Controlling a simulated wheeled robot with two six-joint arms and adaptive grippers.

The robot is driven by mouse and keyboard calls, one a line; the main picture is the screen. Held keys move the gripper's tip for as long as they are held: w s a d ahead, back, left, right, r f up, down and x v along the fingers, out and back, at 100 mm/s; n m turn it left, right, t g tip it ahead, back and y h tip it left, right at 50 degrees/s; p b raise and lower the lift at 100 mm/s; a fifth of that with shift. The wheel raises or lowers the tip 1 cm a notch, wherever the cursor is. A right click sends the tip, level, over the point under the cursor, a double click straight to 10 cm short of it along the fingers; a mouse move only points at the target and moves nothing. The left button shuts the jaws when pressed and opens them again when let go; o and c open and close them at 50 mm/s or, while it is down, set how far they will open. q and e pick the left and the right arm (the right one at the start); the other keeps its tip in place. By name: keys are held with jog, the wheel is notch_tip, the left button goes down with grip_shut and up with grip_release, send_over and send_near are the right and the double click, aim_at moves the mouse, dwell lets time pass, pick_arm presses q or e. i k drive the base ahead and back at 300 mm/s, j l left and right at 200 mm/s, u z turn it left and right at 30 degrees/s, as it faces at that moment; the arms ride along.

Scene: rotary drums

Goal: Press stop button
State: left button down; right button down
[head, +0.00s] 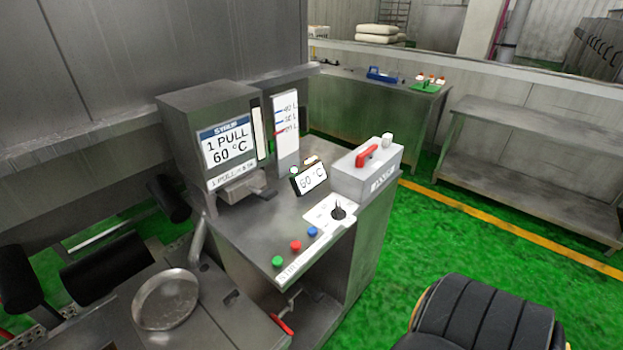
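A red button (295,245), likely the stop button, sits on the front edge of the steel control cabinet (243,238). A green button (278,262) is to its left and nearer. A blue button (312,232) is to its right. The lettering by the buttons is too small to read. Nothing is touching the red button. Neither of my grippers can be made out in the head view.
A grey box with a red handle (367,156) is at the cabinet's right. A round steel pan (166,300) is at lower left.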

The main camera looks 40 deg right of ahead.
aim_at(296, 245)
jog(key=z, duration=1.25)
